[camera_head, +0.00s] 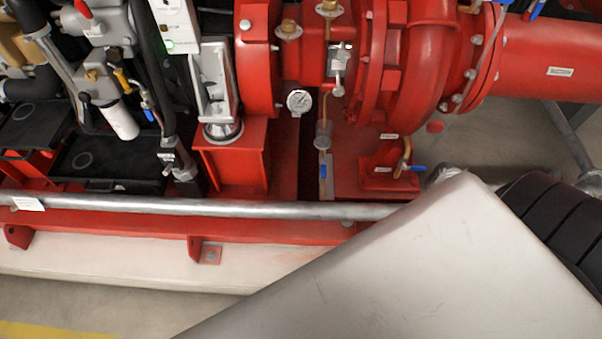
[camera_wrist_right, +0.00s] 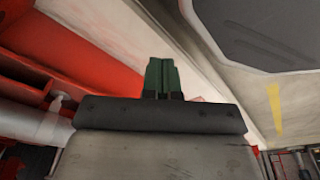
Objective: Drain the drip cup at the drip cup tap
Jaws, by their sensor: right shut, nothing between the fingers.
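A small grey cup-shaped fitting (camera_head: 323,134) sits below the gauge on the red pump frame, with a thin pipe running down from it. A tap with a blue lever (camera_head: 323,171) is on that pipe, the lever roughly upright. A second blue-levered tap (camera_head: 413,168) is on a brass pipe at the red pedestal to the right. I cannot tell for certain which is the drip cup tap. My right gripper (camera_wrist_right: 161,74) shows green fingers, closed together and empty, in the right wrist view. In the head view my pale arm hides it. My left gripper is out of view.
A grey horizontal rail (camera_head: 210,208) runs across the front of the red base. A round gauge (camera_head: 299,101) and the red pump casing (camera_head: 420,60) stand above the taps. Black trays (camera_head: 105,160) lie at left. The floor at lower left is clear.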

